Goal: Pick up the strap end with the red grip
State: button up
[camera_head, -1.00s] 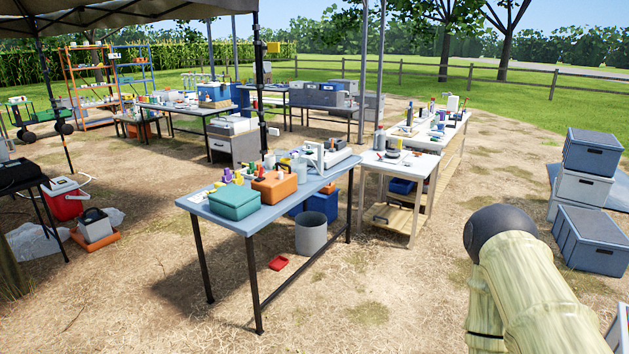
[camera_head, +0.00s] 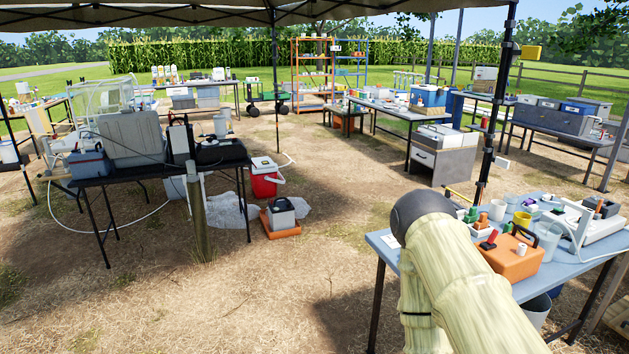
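I cannot make out a strap end with a red grip for sure in the head view. A small red upright piece (camera_head: 492,236) on a dark base shows by the orange case (camera_head: 512,258) on the near right blue table (camera_head: 385,240); it is too small to tell what it is. A pale, ribbed link of my arm with a dark rounded end rises at the lower right and hides part of that table. My gripper is not in view.
A black table (camera_head: 150,177) with grey cases stands at left. A red cooler (camera_head: 264,179) and an orange tray (camera_head: 280,231) with a grey box are on the ground. A canopy pole (camera_head: 490,130) rises behind the blue table. Bare ground lies open in front.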

aim_at(485, 120)
jog(key=u, duration=0.35)
jog(key=i, duration=3.35)
jog(key=z, duration=0.4)
jog(key=i, duration=1.65)
jog(key=z, duration=1.6)
jog(key=i, duration=1.25)
jog(key=z, duration=0.85)
